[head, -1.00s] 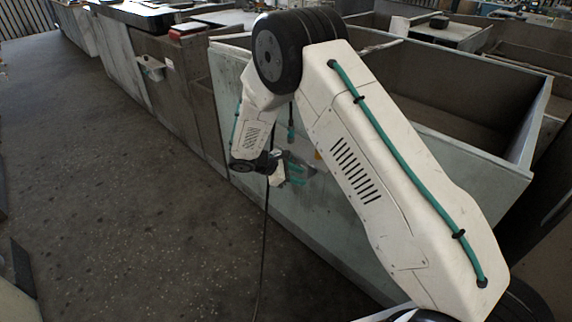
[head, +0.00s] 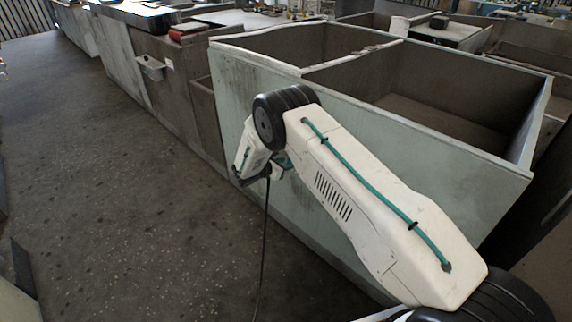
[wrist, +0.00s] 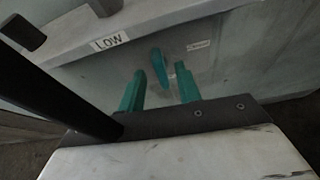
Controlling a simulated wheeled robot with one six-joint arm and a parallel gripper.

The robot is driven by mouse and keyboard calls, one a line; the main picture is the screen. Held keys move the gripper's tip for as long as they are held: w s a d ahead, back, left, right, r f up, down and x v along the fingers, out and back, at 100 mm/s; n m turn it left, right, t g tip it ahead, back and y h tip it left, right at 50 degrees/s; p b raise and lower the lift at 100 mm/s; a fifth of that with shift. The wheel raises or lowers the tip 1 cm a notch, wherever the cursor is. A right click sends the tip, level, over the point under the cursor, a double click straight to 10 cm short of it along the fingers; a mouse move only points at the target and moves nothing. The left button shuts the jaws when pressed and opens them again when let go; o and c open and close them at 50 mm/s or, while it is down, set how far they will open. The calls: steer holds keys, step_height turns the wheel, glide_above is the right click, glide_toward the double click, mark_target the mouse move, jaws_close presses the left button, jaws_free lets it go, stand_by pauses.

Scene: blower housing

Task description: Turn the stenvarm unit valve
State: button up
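In the wrist view a teal lever (wrist: 158,64), which looks like the valve handle, stands on a pale grey panel. My gripper (wrist: 160,76) points at the panel with its two teal fingers spread apart. The lever shows between the fingertips, close to them, with no clear contact on either side. I cannot tell how much depth separates them. In the head view my gripper (head: 282,162) is low against the side of the large pale box, mostly hidden by my arm, and the valve is hidden there.
A "LOW" label (wrist: 108,42) is on a ledge above left of the lever, and a smaller label (wrist: 198,45) is at its right. The large open pale box (head: 400,170) fills the right. The grey floor (head: 110,180) at left is clear.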

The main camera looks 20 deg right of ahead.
steer(key=shift+x, duration=0.8)
jaws_close()
steer(key=shift+s, duration=0.1)
